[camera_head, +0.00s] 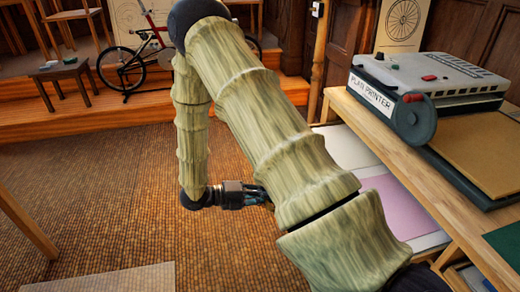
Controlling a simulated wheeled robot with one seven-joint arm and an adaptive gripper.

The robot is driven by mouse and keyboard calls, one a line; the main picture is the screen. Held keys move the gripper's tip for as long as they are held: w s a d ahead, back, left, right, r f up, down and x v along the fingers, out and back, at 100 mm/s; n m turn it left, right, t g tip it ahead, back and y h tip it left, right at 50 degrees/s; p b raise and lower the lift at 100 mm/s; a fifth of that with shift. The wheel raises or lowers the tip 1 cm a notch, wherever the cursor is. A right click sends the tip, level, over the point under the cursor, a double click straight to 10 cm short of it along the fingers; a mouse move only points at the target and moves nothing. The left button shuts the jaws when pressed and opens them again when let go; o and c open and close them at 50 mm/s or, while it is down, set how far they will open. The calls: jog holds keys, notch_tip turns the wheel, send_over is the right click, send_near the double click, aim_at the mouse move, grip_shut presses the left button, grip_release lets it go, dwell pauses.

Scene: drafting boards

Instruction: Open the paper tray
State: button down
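A grey and white plan printer (425,85), labelled "PLAN PRINTER", stands on the wooden bench at the right. It has red buttons and a dark round roller end. A dark flat tray (462,184) with a tan sheet lies in front of the printer; I cannot tell if this is the paper tray. My gripper (262,195) is left of the bench, pointing right, apart from the printer. Its fingertips are partly hidden behind my arm, so its opening is unclear. No object shows in it.
The wooden bench (440,215) runs along the right, with white and pink sheets (395,208) on a lower level by its left edge. A red bicycle (135,60) and stools stand on the raised wooden step behind. The woven floor (100,190) at left is mostly clear.

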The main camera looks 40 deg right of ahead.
jog(key=shift+w+a, duration=0.2)
jog(key=shift+a, duration=0.25)
jog(key=c, duration=1.5)
grip_release()
jog(key=shift+w, duration=0.1)
jog(key=shift+c, duration=0.2)
jog(key=v, duration=1.2)
jog(key=shift+w+d+f, duration=0.1)
jog(key=shift+f, duration=0.05)
